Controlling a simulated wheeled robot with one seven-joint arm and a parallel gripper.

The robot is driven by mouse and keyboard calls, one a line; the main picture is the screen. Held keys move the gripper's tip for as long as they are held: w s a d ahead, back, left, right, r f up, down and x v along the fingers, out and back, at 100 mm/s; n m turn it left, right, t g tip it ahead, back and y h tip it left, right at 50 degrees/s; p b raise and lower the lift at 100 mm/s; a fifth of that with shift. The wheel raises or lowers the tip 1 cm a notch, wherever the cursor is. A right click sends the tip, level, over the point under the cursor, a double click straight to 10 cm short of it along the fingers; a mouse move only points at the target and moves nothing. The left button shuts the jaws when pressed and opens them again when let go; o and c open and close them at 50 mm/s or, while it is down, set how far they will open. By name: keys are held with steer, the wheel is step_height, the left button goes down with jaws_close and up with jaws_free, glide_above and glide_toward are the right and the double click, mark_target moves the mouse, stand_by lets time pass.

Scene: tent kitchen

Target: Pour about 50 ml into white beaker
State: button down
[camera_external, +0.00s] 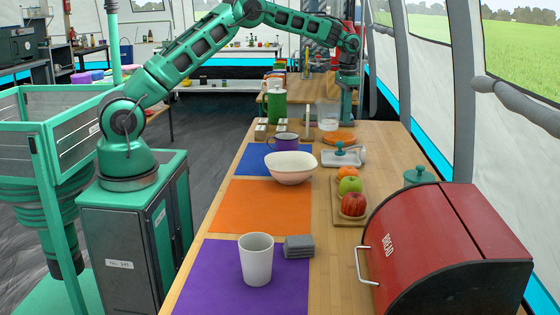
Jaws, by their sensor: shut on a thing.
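A white beaker (256,260) stands upright on the purple mat (210,280) at the near end of the counter. The camera looks slightly down on its rim, but its contents cannot be made out. My gripper (345,112) is far down the counter at the back right, pointing down. It is shut at the right side of a clear, pale container (328,118), which looks upright. The fingers are small and partly hidden, so the exact grip and the liquid level cannot be made out. My gripper is far from the white beaker.
A grey block (299,246) is beside the beaker. A cream bowl (291,168), purple mug (286,142), green canister (277,106) and fruit board (341,215) occupy the counter between. A red bread bin (455,250) fills the near right. The orange mat (260,206) is clear.

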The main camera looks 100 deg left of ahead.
step_height(320, 180, up, 4)
steer(key=shift+r, duration=0.1)
steer(key=shift+w+d+r, duration=0.15)
steer(key=shift+d, duration=0.15)
steer(key=w+d+m, duration=0.4)
steer(key=d, duration=1)
steer(key=s+d+m, duration=0.2)
steer(key=d+m, duration=0.3)
steer(key=d, duration=1.5)
steer(key=s+d+m, duration=0.2)
steer(key=d+m, duration=0.4)
steer(key=d, duration=1.3)
steer(key=s+d+m, duration=0.8)
steer(key=s+d, duration=0.8)
steer(key=d, duration=0.5)
steer(key=s+d+m, duration=0.5)
steer(key=s, duration=0.7)
steer(key=s+d+m, duration=0.5)
steer(key=s, duration=0.7)
step_height(320, 180, down, 13)
steer(key=shift+a+r, duration=0.2)
